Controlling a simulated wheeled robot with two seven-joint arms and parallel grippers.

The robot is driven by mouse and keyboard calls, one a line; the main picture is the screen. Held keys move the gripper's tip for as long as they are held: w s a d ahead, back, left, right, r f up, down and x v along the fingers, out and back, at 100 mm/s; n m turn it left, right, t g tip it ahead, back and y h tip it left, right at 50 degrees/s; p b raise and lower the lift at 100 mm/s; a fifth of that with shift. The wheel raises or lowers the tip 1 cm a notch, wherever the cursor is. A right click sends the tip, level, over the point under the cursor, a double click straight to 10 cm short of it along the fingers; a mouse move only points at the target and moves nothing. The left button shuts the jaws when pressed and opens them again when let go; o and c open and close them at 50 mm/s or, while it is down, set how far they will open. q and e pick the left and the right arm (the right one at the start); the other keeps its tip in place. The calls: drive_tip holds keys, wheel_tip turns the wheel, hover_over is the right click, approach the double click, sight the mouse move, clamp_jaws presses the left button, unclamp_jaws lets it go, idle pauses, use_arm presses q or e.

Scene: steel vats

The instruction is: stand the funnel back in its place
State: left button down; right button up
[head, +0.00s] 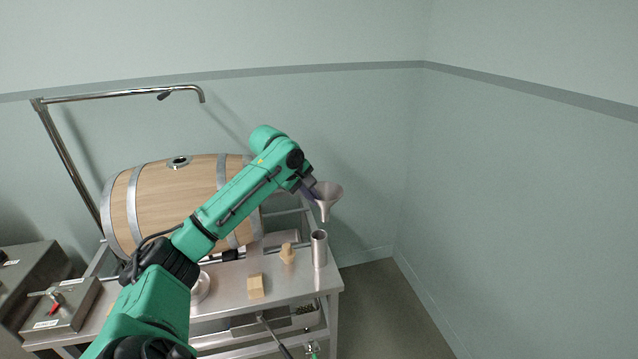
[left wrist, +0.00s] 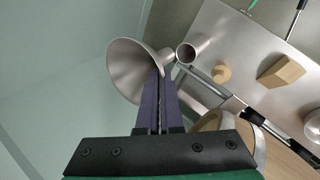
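The steel funnel (head: 326,193) is held upright in the air, cone up and spout down, above the right end of the steel bench. My left gripper (head: 309,190) is shut on the funnel's side; in the left wrist view its two dark fingers (left wrist: 159,100) close on the wall of the funnel (left wrist: 131,70). An upright steel tube (head: 319,248) stands at the bench's right edge, open at the top. The spout tip is a little above the tube in the head view. The tube's open mouth (left wrist: 186,53) also shows in the left wrist view, near the spout. My right gripper is not in view.
A wooden barrel (head: 160,205) lies at the back of the bench (head: 232,284). A bung (head: 287,253) and a wooden block (head: 256,286) stand left of the tube. A bent pipe (head: 130,95) rises at the back left. Air right of the bench is free up to the wall.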

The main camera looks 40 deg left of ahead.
use_arm(q)
drive_tip(key=f, duration=0.1)
drive_tip(key=a+f, duration=0.1)
drive_tip(key=f, duration=0.1)
drive_tip(key=a+f+b, duration=0.1)
drive_tip(key=f, duration=0.1)
drive_tip(key=shift+s+f, duration=0.1)
drive_tip(key=shift+s, duration=0.3)
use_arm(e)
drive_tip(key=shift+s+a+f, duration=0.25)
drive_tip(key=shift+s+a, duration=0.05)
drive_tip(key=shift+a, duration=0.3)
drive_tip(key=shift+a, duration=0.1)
use_arm(q)
drive_tip(key=shift+a+p, duration=0.1)
drive_tip(key=shift+p, duration=0.45)
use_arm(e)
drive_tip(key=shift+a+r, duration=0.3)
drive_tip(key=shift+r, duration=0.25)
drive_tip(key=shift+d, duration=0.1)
